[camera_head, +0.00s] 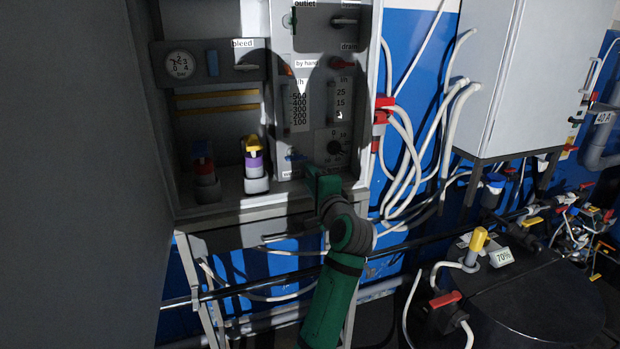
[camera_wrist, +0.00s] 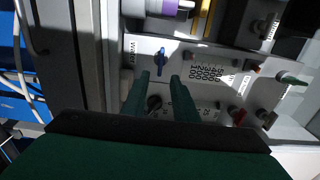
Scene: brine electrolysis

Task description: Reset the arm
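My green arm (camera_head: 332,300) reaches up from the bottom of the head view to the lower part of a grey panel (camera_head: 310,110). My gripper (camera_head: 312,173) is in front of the panel's lower edge. In the wrist view the two green fingers of my gripper (camera_wrist: 161,78) stand apart with nothing held between them. A blue handle marked water (camera_wrist: 160,61) is just beyond the fingertips, and a black dial knob (camera_wrist: 153,103) shows between the fingers. The blue handle also shows in the head view (camera_head: 294,157), left of the dial (camera_head: 334,147). Whether the fingers touch the panel is unclear.
A grey cabinet (camera_head: 515,75) and a dark tank (camera_head: 535,300) are further right.

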